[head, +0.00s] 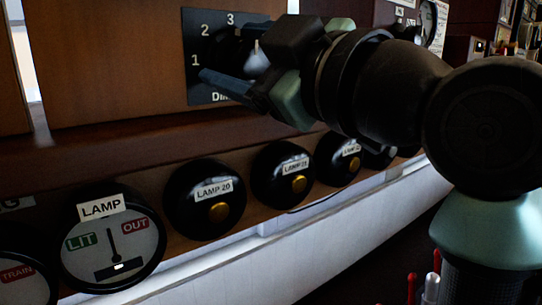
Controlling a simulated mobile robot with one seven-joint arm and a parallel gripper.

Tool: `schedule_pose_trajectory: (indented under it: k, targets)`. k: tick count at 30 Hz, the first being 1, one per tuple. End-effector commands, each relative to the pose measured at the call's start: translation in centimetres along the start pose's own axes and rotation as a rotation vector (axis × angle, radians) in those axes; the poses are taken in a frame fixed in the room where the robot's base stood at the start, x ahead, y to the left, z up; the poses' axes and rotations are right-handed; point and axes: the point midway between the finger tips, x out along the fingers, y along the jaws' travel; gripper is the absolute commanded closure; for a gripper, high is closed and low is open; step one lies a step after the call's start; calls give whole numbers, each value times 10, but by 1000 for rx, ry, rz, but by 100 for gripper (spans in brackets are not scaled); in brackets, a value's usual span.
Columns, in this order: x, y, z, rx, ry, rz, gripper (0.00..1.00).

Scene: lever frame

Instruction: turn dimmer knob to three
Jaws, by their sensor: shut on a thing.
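The dimmer plate (199,27) is a dark panel with the white numbers 1, 2 and 3 showing, fixed to the brown wooden wall. The dimmer knob (254,47) is mostly hidden behind my gripper; only a small dark part and a light pointed piece show. My gripper (238,58) reaches in from the right, with one blue-tipped finger above and one below the knob. It is shut on the knob. Which number the knob points to is hard to tell, as the fingers cover much of it.
Below the plate runs a ledge with a row of round black lamp buttons (204,199) with brass centres. A lamp dial (112,240) marked LIT and OUT is at the lower left, beside a partly cut-off TRAIN dial (22,284). Red and white lever tops (432,287) stand at the lower right.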

Motion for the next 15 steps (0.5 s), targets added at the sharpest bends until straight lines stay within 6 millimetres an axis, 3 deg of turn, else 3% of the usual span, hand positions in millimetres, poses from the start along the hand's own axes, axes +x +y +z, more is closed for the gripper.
schedule_pose_trajectory:
  k: [1,15]
  targets:
    - [-2,4,12,8,-29,8,82]
    - [-2,4,12,-60,-27,0,84]
